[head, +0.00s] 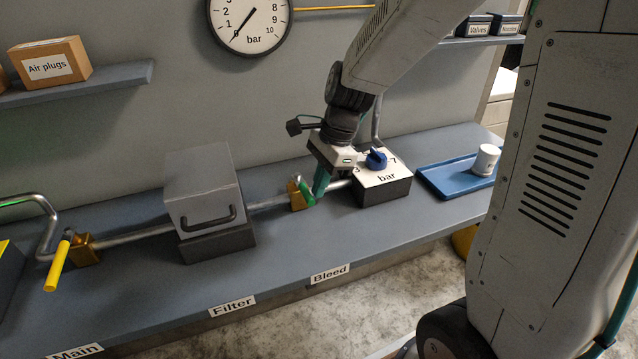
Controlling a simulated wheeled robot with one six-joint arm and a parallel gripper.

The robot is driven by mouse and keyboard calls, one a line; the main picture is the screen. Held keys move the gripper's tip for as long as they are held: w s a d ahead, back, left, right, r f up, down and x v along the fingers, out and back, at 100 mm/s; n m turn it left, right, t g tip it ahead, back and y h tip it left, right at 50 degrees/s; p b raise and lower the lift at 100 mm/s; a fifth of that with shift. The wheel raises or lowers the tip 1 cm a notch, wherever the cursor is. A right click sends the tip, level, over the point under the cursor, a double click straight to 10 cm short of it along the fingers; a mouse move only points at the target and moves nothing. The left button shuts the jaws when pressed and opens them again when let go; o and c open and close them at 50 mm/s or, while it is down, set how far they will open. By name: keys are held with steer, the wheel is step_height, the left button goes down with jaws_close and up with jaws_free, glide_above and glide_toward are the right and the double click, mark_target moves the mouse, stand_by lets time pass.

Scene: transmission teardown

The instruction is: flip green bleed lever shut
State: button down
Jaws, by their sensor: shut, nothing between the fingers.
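The green bleed lever (307,195) sits on a small brass valve (296,197) in the pipe, above the "Bleed" label. It slants down to the right across the valve. My gripper (319,193) points down just right of the lever, its teal fingers shut and empty. The fingers are beside the lever and look very close to it; I cannot tell whether they touch. They hide part of the pipe behind.
A grey filter box (203,190) with a handle stands left of the valve. The regulator block (384,187) with a blue knob (376,159) is close on the right. A blue tray (440,180) holds a white cup (486,160). The front bench strip is clear.

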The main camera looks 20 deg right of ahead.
steer(key=v, duration=1)
steer(key=shift+s, duration=0.1)
stand_by(0.5)
